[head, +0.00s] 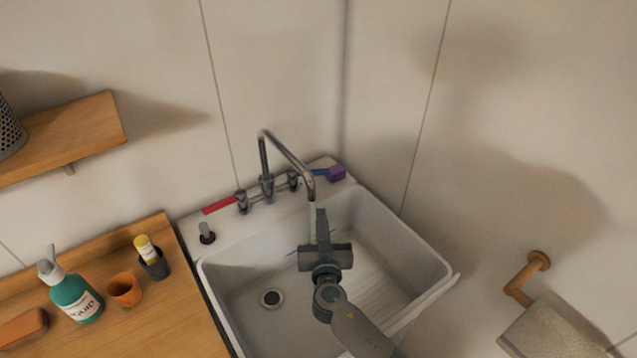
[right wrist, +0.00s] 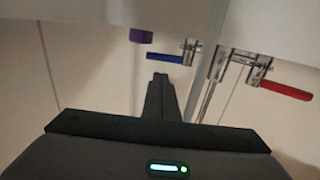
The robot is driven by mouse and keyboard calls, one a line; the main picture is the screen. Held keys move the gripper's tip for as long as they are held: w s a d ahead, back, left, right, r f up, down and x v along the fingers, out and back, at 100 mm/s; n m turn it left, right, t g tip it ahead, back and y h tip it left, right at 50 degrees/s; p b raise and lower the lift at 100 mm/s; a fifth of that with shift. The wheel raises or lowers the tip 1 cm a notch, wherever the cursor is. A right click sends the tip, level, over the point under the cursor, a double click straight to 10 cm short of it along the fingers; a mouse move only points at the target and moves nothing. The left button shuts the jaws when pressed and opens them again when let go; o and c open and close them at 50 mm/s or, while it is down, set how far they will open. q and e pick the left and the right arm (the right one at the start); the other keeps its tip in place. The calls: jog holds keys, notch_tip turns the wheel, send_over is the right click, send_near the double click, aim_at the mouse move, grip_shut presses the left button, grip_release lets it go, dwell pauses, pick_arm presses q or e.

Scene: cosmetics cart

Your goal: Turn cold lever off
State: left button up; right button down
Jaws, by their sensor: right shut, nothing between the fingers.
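The blue cold lever (head: 319,173) sits at the right end of the chrome faucet (head: 264,160), partly behind the spout. In the right wrist view, which is upside down, the blue lever (right wrist: 164,58) lies just beyond my fingertips. The red lever (head: 219,206) is at the faucet's left end and also shows in the right wrist view (right wrist: 286,90). A pale streak under the spout looks like running water. My right gripper (head: 321,212) is shut and empty above the sink, with its tips pointing toward the blue lever, apparently apart from it. My left gripper is not in view.
The white sink (head: 228,301) lies under my right arm. A purple block (head: 337,172) sits on its back rim beside the blue lever. A wooden counter (head: 150,320) at left holds a teal soap bottle (head: 76,298) and an orange cup (head: 124,291). Walls close in behind and right.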

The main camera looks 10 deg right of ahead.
jog(key=shift+w, duration=0.9)
jog(key=p, duration=0.1)
send_near(325, 174)
jog(key=w, duration=0.2)
jog(key=w+a, duration=0.1)
jog(key=w, duration=0.1)
jog(key=shift+w+a, duration=0.25)
jog(key=shift+w, duration=0.1)
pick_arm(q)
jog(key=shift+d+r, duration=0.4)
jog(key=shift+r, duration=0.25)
pick_arm(e)
jog(key=shift+w+d+f, duration=0.1)
jog(key=shift+w+d, duration=0.05)
jog(key=shift+w, duration=0.85)
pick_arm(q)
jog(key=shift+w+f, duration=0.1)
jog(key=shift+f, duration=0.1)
